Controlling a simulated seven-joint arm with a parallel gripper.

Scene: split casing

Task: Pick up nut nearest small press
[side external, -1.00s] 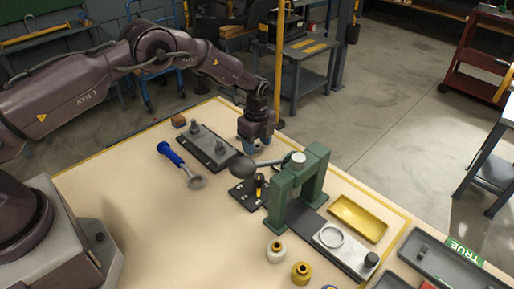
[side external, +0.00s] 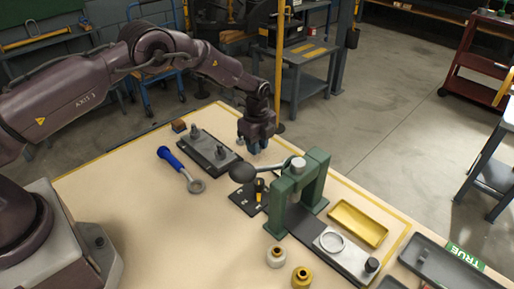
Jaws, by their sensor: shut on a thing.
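My gripper (side external: 254,147) points down low over the table, behind the green small press (side external: 317,180) and to the right of a dark plate with grey fittings. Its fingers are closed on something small. The held piece, likely the nut, is hidden between the fingers and I cannot make out its shape. The press has a grey lever with a dark ball knob (side external: 243,173) reaching left, in front of and below my gripper. No other nut can be told for certain.
The dark plate with grey fittings (side external: 222,163) lies left of my gripper. A blue-handled ring tool (side external: 170,158), a yellow tray (side external: 358,222), a pale knob-like piece (side external: 276,256) and a brass one (side external: 301,278) lie around. The table's left front is clear.

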